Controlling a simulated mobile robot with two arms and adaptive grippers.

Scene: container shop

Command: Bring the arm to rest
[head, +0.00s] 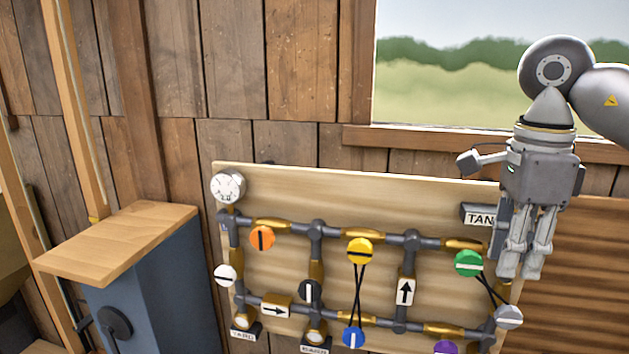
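My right gripper (522,262) hangs with its fingers pointing down in front of the right end of the valve board. Its two fingers stand slightly apart, and I see nothing between them. It covers part of the TANK sign (480,215) and is near the green knob (468,263) and a grey knob (508,316). I cannot tell whether it touches the board. My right arm (603,98) comes in from the upper right. My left gripper is out of the picture.
The wooden board (375,197) on the plank wall carries grey and brass pipes, several coloured knobs and a gauge (228,186). A blue-grey cabinet (160,285) with a wooden top stands at the left. A window (450,70) is behind my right arm.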

